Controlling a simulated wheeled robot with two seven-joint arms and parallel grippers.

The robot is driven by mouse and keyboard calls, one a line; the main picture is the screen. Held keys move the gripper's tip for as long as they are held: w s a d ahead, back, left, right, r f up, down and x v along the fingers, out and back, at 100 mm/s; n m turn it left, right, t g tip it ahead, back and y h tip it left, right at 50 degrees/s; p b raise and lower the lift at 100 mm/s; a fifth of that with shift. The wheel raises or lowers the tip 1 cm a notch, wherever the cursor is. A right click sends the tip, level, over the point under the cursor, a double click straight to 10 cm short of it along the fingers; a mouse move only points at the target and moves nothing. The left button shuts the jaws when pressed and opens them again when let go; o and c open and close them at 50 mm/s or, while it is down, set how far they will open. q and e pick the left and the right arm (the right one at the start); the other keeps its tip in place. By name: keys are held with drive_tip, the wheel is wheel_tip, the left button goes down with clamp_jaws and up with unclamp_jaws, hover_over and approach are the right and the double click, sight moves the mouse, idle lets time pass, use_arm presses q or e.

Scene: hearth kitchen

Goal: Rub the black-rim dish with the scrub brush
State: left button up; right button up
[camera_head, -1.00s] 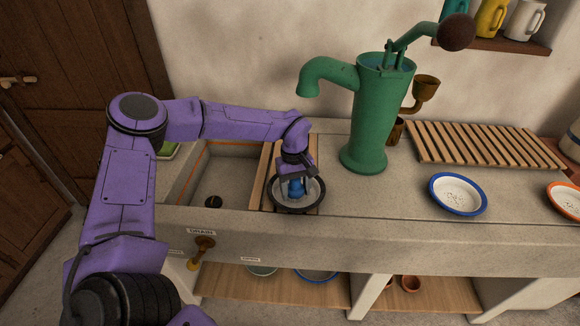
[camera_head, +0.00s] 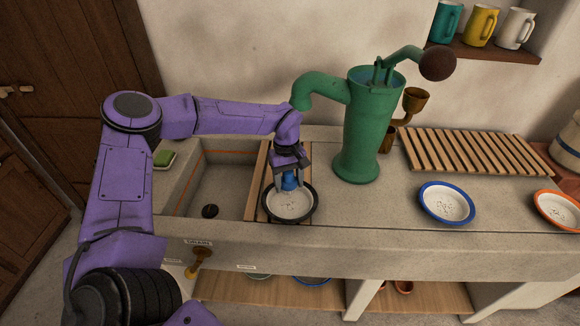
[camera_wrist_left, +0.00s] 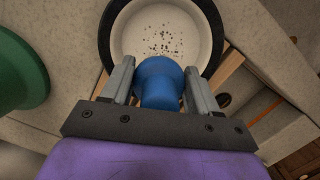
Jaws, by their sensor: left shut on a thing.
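The black-rim dish (camera_head: 291,206) sits on a wooden slatted rack beside the basin, with dark specks on its white inside; it also shows in the left wrist view (camera_wrist_left: 200,40). My left gripper (camera_head: 289,184) is shut on the scrub brush (camera_head: 289,181), whose blue handle (camera_wrist_left: 159,82) shows between the fingers in the left wrist view. The brush is over the back part of the dish. Its bristles are hidden, so I cannot tell whether they touch the dish. My right gripper is not in view.
A green pump (camera_head: 358,130) stands close right of the dish. The stone basin (camera_head: 215,185) lies left. A blue-rim dish (camera_head: 447,203) and an orange-rim dish (camera_head: 558,209) sit on the counter at right, before a slatted drying rack (camera_head: 475,155). A green sponge (camera_head: 163,159) lies at left.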

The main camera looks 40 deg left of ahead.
sight(289, 173)
use_arm(q)
wheel_tip(289, 173, up, 2)
drive_tip(key=shift+w+p, duration=0.1)
drive_tip(key=shift+p, duration=0.55)
drive_tip(key=shift+r+p, duration=0.6)
drive_tip(key=shift+r, duration=0.1)
drive_tip(key=shift+f, duration=0.1)
